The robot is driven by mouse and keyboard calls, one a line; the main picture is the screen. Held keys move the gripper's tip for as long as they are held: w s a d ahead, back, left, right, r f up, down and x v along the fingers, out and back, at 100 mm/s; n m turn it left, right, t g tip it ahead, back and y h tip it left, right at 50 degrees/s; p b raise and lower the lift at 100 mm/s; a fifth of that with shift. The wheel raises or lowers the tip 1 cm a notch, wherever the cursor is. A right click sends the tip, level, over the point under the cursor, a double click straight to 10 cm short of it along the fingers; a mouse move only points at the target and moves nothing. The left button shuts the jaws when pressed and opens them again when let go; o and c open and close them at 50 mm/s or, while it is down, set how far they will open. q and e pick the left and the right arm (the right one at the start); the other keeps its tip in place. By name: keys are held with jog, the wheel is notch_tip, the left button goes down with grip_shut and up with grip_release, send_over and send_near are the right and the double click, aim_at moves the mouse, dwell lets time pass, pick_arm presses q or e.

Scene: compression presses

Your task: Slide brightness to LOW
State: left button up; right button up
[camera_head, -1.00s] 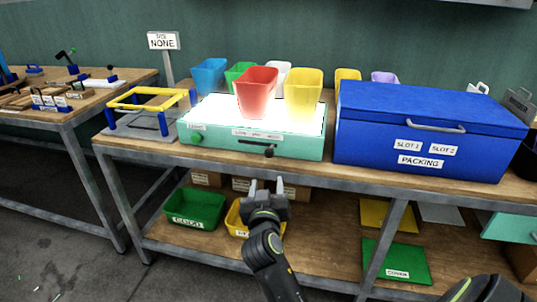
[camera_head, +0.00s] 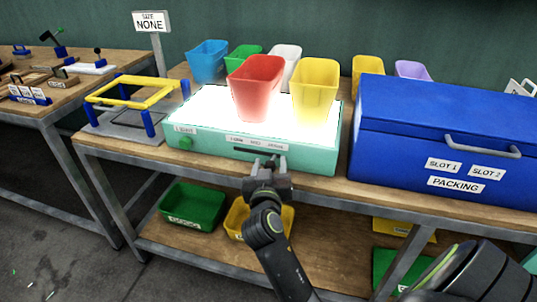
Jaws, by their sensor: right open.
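The mint-green light box (camera_head: 310,158) stands on the bench with its white top glowing brightly. On its front are a row of small labels (camera_head: 257,143), too small to read surely, and a dark slider slot (camera_head: 245,149) below them. My right gripper (camera_head: 266,162) is open at the front of the box, at the right end of the slot. The slider knob is mostly hidden at the fingertips; I cannot tell whether they touch it. My left gripper is not in view.
A red cup (camera_head: 256,86) and a yellow cup (camera_head: 315,90) stand on the glowing top. A blue PACKING box (camera_head: 440,130) is close on the right. A yellow-topped frame (camera_head: 130,92) stands left. Bins sit on the shelf below.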

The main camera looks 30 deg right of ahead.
jog(key=shift+w+d, duration=0.1)
jog(key=shift+r, duration=0.15)
jog(key=shift+c, duration=0.4)
grip_shut()
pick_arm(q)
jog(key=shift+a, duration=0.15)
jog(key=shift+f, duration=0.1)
